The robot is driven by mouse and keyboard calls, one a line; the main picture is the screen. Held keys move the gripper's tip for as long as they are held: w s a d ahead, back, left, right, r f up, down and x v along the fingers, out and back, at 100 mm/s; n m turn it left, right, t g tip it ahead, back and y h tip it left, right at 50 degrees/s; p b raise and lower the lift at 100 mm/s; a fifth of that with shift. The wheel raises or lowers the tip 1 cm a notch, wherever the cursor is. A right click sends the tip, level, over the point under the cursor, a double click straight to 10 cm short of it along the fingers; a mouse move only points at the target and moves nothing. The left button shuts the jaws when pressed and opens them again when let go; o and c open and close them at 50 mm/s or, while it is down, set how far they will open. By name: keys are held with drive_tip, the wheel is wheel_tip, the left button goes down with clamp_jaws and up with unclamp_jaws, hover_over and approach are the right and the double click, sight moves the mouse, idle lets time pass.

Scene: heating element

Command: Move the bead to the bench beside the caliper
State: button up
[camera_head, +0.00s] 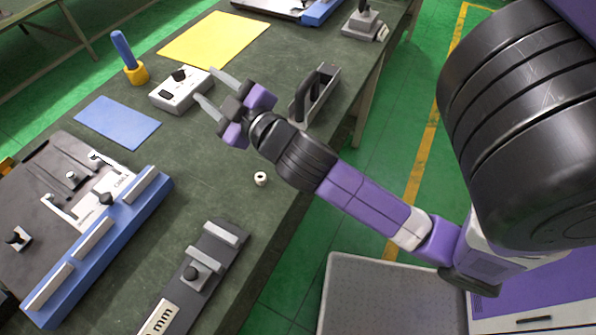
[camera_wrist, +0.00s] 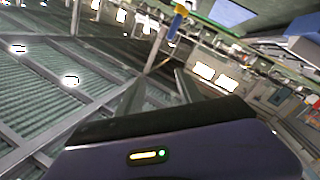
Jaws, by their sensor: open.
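A small white ring-like bead with a dark hole (camera_head: 261,179) lies on the dark green bench (camera_head: 205,165), near its right edge. My gripper (camera_head: 211,90) is open and empty above the bench, farther back than the bead and apart from it. Its two grey fingers also show in the wrist view (camera_wrist: 158,88), with nothing between them. The wrist view looks out across the room and does not show the bead. A pale, caliper-like shape (camera_head: 70,212) lies on the dark board at the left; I cannot tell for sure that it is the caliper.
A long blue bar (camera_head: 105,250) edges the board. A grey fixture marked "mm" (camera_head: 215,255) stands in front. A grey box with a knob (camera_head: 172,98), a black-handled holder (camera_head: 325,90), and blue (camera_head: 117,122) and yellow (camera_head: 215,40) mats lie farther back. Bare bench surrounds the bead.

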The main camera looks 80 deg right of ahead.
drive_tip(key=s+a+f+n+y, duration=0.1)
drive_tip(key=s+a+f+y, duration=0.1)
drive_tip(key=a+f, duration=0.1)
drive_tip(key=s+a+f+y, duration=0.2)
drive_tip(key=s+a+f, duration=0.1)
drive_tip(key=a, duration=0.2)
drive_tip(key=s+a+f+n+y, duration=0.1)
drive_tip(key=s+a+f+y, duration=0.2)
drive_tip(key=a+f, duration=0.1)
drive_tip(key=shift+s+a+n+t, duration=0.2)
drive_tip(key=shift+a+n+t, duration=0.1)
drive_tip(key=shift+a, duration=0.3)
drive_tip(key=s+a, duration=0.2)
drive_tip(key=s+a+f+y, duration=0.1)
drive_tip(key=s, duration=0.1)
drive_tip(key=s+a+m+y, duration=0.1)
drive_tip(key=s+a, duration=0.1)
drive_tip(key=shift+a+f, duration=0.3)
drive_tip(key=shift+f, duration=0.1)
drive_tip(key=s+a+m, duration=0.2)
drive_tip(key=s+a, duration=0.3)
drive_tip(key=s, duration=0.2)
drive_tip(key=shift+r+g+y, duration=0.35)
drive_tip(key=shift+g+y, duration=0.05)
